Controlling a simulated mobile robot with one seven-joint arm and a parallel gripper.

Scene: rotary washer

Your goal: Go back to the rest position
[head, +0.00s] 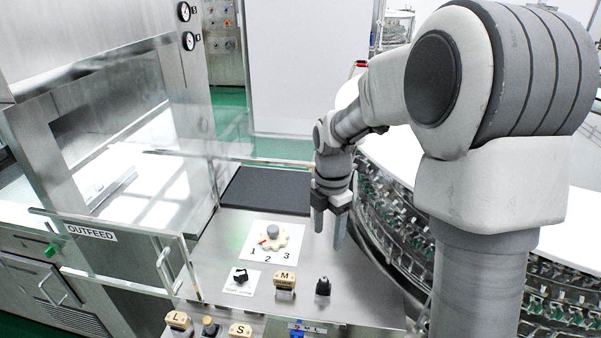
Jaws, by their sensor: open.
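My gripper (329,222) hangs pointing down over the right part of the steel control panel, open and empty, with its two fingers apart. To its left, a cream rotary dial (272,236) with a red pointer mark sits on a white plate numbered 1, 2 and 3. The red mark is on the left side of the dial, near the 1. My gripper is apart from the dial. How high the fingertips are above the panel, I cannot tell.
The panel carries a black knob (240,276), a block marked M (285,281) and a small black switch (322,287). Blocks marked L (178,321) and S (240,330) are at the front. The round washer (385,215) is close on the right.

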